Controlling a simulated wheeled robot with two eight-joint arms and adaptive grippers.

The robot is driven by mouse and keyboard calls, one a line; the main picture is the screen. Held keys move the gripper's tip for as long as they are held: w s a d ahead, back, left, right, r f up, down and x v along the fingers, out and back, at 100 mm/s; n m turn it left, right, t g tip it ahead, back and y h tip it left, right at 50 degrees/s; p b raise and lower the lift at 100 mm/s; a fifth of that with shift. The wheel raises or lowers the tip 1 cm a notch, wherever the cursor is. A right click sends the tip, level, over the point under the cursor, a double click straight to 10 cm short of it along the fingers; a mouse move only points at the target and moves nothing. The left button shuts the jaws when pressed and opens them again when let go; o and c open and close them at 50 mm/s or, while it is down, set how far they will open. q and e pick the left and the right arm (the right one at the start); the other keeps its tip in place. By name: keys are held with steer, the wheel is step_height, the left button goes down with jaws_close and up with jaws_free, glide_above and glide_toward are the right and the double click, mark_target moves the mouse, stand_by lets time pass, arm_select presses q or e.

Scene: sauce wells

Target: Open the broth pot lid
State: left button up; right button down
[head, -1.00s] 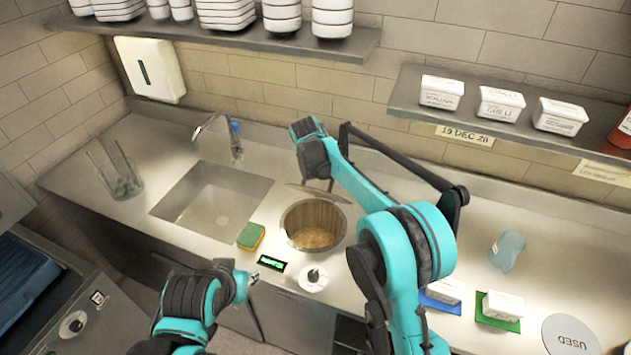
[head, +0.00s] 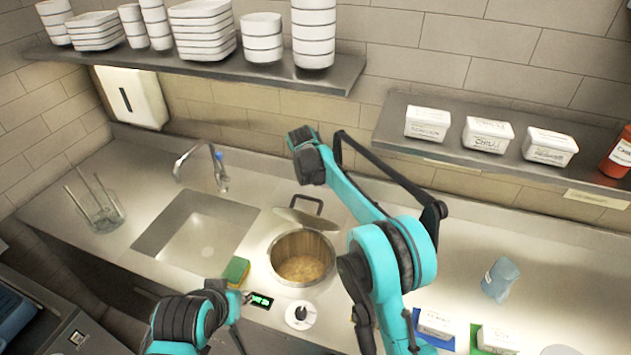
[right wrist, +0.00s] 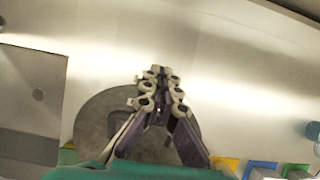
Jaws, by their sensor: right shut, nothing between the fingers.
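The broth pot (head: 283,275) is a round metal well set in the counter, uncovered, with yellowish broth inside. Its grey lid (head: 290,217), with a dark loop handle, lies just behind the pot mouth, close to the back rim. I cannot tell whether it touches the rim. In the right wrist view a grey disc that looks like the lid (right wrist: 92,118) shows behind my right gripper (right wrist: 161,80), which is shut and empty. In the head view my right arm reaches over behind the pot; its fingertips cannot be made out. My left gripper (head: 246,298) is low, front-left of the pot; its fingers are unclear.
A sink (head: 195,232) with a tap and a green-yellow sponge (head: 236,270) are left of the pot. A small display (head: 262,301) and round knob (head: 300,316) sit in front. A bottle (head: 500,280) and white tubs stand right. Shelves hang above.

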steer(key=shift+s+r, duration=0.15)
stand_by(0.3)
stand_by(0.4)
steer(key=v, duration=1.2)
steer(key=s+a+f+t+p, duration=0.25)
steer(key=s+f+p, duration=0.25)
steer(key=s+p, duration=0.3)
steer(key=shift+h, duration=0.4)
steer(key=x, duration=0.6)
steer(key=b+x, duration=0.1)
steer(key=x, duration=0.2)
steer(key=shift+s+d+f, duration=0.2)
steer(key=shift+s+d, duration=0.15)
